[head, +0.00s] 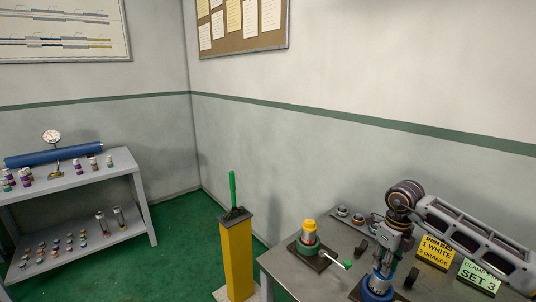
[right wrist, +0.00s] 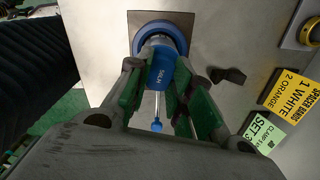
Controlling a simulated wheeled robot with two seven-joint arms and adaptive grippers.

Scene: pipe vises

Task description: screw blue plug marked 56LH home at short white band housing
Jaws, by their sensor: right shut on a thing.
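The blue plug (right wrist: 162,68), with a 56LH-like mark, is between the green-padded fingers of my right gripper (right wrist: 160,76) in the right wrist view. The gripper is shut on it. Beyond the plug, a round blue vise body (right wrist: 181,34) sits on a square plate (right wrist: 133,20). The plug overlaps it in this view, so I cannot tell how deep it sits. In the head view my right gripper (head: 384,262) points down over the blue vise (head: 367,291) on the bench. No white band can be made out. My left gripper is not in view.
A green vise (head: 307,249) with a yellow top and a handle stands left of the blue one on the grey bench (head: 283,266). A yellow sign (head: 434,252) and a green SET 3 sign (head: 479,276) stand at right. A yellow post (head: 237,260) stands off the bench's left side.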

